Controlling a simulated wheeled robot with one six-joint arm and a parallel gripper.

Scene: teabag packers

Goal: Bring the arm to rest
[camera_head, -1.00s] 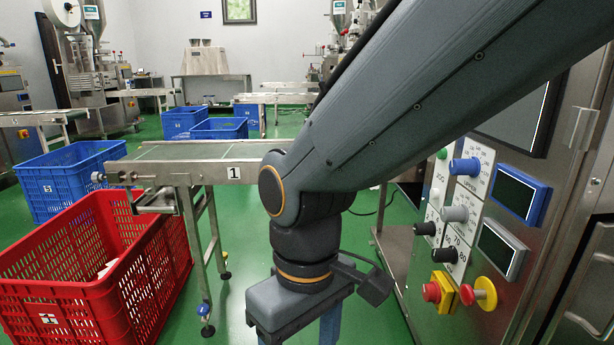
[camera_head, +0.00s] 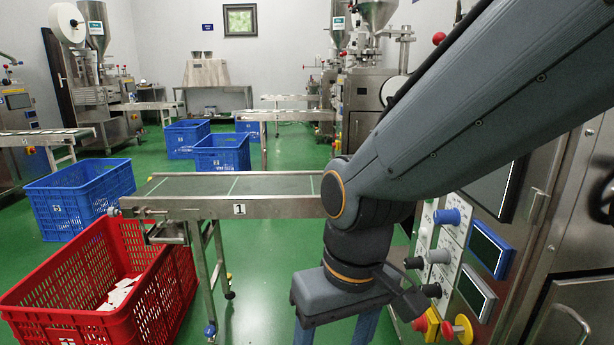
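My gripper (camera_head: 335,333) hangs below the wrist at the bottom middle of the head view. It points down over the green floor, between the conveyor and the machine panel. Its two blue fingers stand apart with a gap between them, and it looks open. The fingertips are cut off by the lower picture edge. No held object shows. My arm (camera_head: 460,120) comes in from the upper right and is bent at the joint above the wrist.
Conveyor 1 (camera_head: 270,207) ends behind my arm. A red crate (camera_head: 165,290) with white packets (camera_head: 118,294) stands at lower left. Blue crates (camera_head: 85,195) stand behind it. A control panel (camera_head: 455,245) with knobs and buttons is close on the right, partly covered by my arm.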

